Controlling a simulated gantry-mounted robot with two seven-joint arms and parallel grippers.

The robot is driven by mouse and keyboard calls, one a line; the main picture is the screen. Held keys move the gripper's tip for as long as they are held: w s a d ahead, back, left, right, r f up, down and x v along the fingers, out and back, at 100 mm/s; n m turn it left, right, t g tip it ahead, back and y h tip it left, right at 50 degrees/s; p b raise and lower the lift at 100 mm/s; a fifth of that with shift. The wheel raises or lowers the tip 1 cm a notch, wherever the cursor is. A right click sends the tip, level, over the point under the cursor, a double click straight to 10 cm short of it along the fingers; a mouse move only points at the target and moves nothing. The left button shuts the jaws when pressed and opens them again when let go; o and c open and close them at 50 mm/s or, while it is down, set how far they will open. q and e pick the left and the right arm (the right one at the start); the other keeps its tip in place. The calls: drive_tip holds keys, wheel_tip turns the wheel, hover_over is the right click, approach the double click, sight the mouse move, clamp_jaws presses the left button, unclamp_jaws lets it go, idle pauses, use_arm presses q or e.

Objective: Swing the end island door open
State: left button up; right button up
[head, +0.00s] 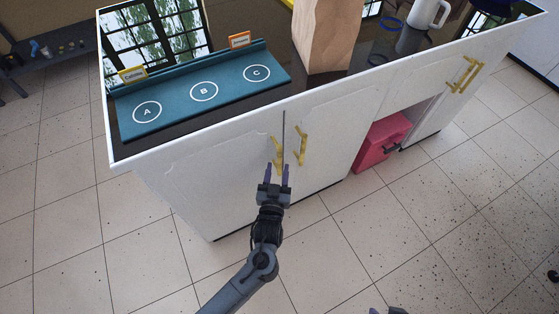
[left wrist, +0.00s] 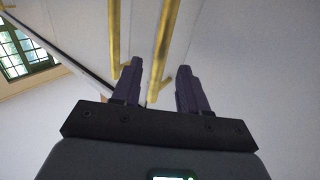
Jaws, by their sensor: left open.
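The white end door (head: 205,185) is the leftmost panel of the island front, and it looks shut. A gold bar handle (head: 277,155) stands near its right edge, with a dark seam beside it. My left gripper (head: 276,174) is open at the lower end of this handle. In the left wrist view, a gold bar (left wrist: 160,60) runs down between the two fingers (left wrist: 157,90) of my gripper; contact cannot be told. A second gold bar (left wrist: 115,40) passes by the left finger. My right gripper (head: 387,311) shows only as dark tips at the bottom edge.
The neighbouring door has its own gold handle (head: 301,146) close by. A red box (head: 381,141) sits in an open bay further right. A teal mat (head: 175,92), a wooden block (head: 325,40) and a white jug (head: 428,13) stand on the countertop. The tiled floor in front is clear.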

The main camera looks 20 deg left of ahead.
sight(279, 162)
use_arm(q)
drive_tip(key=shift+b+x, duration=0.7)
drive_tip(key=shift+x, duration=1.75)
clamp_jaws()
